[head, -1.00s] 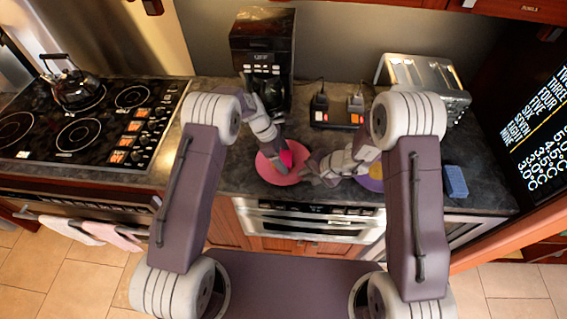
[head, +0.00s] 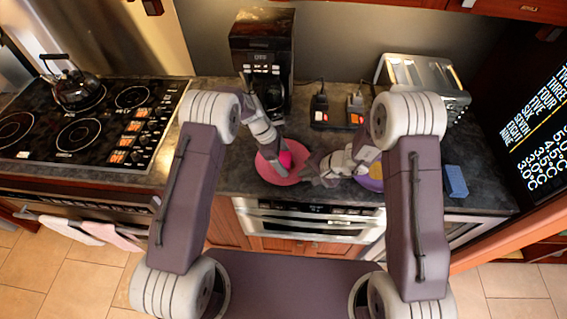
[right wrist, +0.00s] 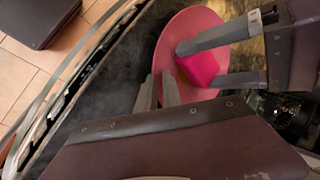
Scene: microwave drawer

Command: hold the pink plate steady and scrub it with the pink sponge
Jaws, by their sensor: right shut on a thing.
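The pink plate (head: 277,176) lies on the dark counter in front of the coffee maker. The pink sponge (right wrist: 201,68) rests on it and also shows in the head view (head: 287,160). My left gripper (right wrist: 192,68) is over the plate, with one finger on each side of the sponge, closed on it. My right gripper (right wrist: 157,92) is shut on the plate's rim, at the plate's right side in the head view. The fingertips at the rim are partly hidden in the head view.
A purple and yellow dish (head: 370,184) lies under my right forearm. A blue block (head: 456,181) sits further right. The coffee maker (head: 262,50), a two-part black device (head: 338,116) and the toaster (head: 425,75) stand behind. The stove (head: 80,130) is at left.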

